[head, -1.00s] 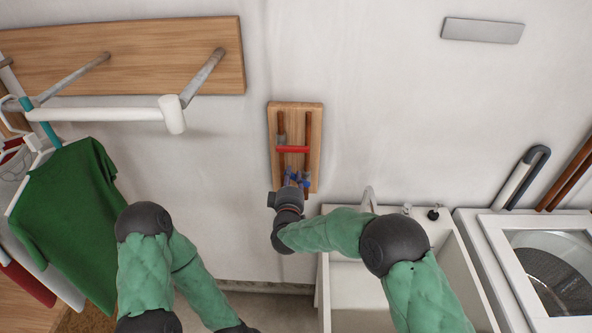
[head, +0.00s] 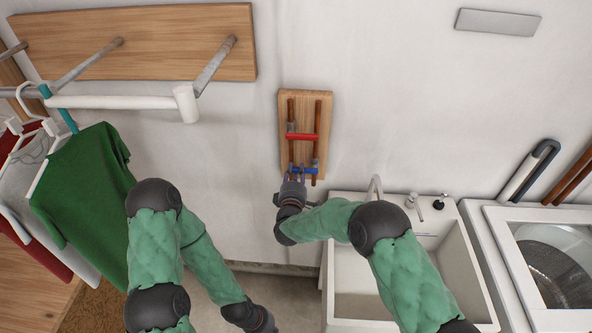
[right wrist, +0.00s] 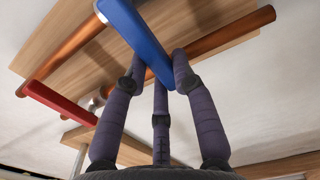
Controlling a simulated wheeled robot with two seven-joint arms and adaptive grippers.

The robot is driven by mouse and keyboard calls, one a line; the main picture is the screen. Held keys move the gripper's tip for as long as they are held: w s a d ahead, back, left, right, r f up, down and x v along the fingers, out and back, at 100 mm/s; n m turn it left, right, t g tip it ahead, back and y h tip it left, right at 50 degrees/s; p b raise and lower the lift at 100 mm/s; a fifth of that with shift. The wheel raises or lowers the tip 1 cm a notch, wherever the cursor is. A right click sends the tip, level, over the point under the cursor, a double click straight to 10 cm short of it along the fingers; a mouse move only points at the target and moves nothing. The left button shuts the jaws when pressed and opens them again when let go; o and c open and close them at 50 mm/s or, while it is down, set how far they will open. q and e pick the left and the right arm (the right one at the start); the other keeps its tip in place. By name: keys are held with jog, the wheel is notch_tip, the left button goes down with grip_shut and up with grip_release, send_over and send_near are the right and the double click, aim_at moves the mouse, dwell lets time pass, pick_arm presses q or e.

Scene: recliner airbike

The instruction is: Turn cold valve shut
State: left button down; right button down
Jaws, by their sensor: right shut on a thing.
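The blue valve handle (head: 306,171) is low on a wooden wall board (head: 323,108) with two copper pipes. It lies roughly level across them. The red valve handle (head: 302,136) lies level above it. My right gripper (head: 293,180) is at the blue handle's left part, from below. In the right wrist view, its purple fingers (right wrist: 161,75) are shut around the blue handle (right wrist: 142,42), with the red handle (right wrist: 60,102) off to the left. My left arm hangs at lower left; only the base of my left gripper (head: 268,324) shows at the bottom edge, fingers cut off.
A white sink (head: 335,282) with a tap (head: 376,186) stands below right of the board, under my right arm. A white washer (head: 494,223) is further right. A clothes rail (head: 115,103) with a green shirt (head: 88,185) is at left. The wall around the board is bare.

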jog(key=shift+f, duration=0.15)
jog(key=c, duration=1)
grip_release()
jog(key=shift+s, duration=0.1)
jog(key=s, duration=1.2)
jog(key=shift+a, duration=0.1)
